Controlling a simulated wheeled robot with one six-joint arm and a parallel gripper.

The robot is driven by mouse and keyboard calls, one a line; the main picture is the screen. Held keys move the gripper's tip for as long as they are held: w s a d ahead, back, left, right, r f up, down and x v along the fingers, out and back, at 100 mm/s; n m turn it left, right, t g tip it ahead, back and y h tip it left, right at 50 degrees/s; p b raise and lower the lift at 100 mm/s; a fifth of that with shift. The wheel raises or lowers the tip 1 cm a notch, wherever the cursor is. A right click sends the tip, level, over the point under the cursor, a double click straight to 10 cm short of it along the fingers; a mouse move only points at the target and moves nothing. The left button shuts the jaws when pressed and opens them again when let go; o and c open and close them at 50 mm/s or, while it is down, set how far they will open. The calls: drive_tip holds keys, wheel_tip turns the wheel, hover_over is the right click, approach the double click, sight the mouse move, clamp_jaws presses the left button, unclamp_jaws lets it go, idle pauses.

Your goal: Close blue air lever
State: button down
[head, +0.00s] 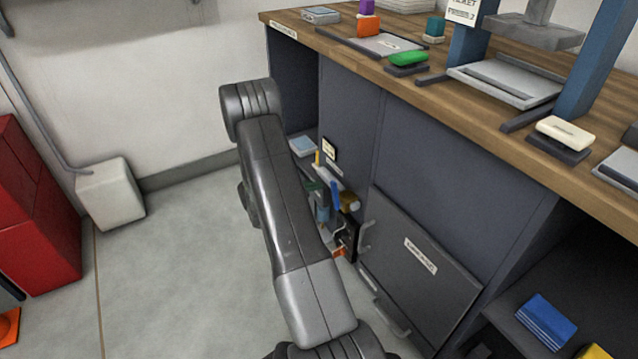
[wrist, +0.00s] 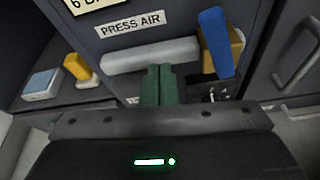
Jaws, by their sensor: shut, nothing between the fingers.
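The blue air lever (wrist: 217,42) is in the upper right of the wrist view, in front of a brass-yellow valve body (wrist: 237,44). It stands nearly upright, across the line of the horizontal grey pipe (wrist: 140,56). A "PRESS AIR" label (wrist: 130,26) is above the pipe. My gripper (wrist: 158,72) has its green fingers shut and empty, in front of the pipe. The lever is to the right of the fingertips, with a visible gap in the picture. In the head view the small blue lever (head: 335,196) shows just right of my arm, which hides part of the panel.
A yellow part (wrist: 78,68) and a light blue block (wrist: 41,84) are left of the pipe. A cabinet door with a handle (wrist: 298,62) is on the right. The wooden bench top (head: 470,100) is above. Open floor (head: 190,260) lies left of my arm.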

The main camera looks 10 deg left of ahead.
drive_tip(key=s+a+r+p, duration=0.1)
drive_tip(key=s+a, duration=0.3)
drive_tip(key=s, duration=0.3)
drive_tip(key=shift+s+a+r+p, duration=0.2)
drive_tip(key=shift+a+p, duration=0.05)
drive_tip(key=shift+p, duration=0.15)
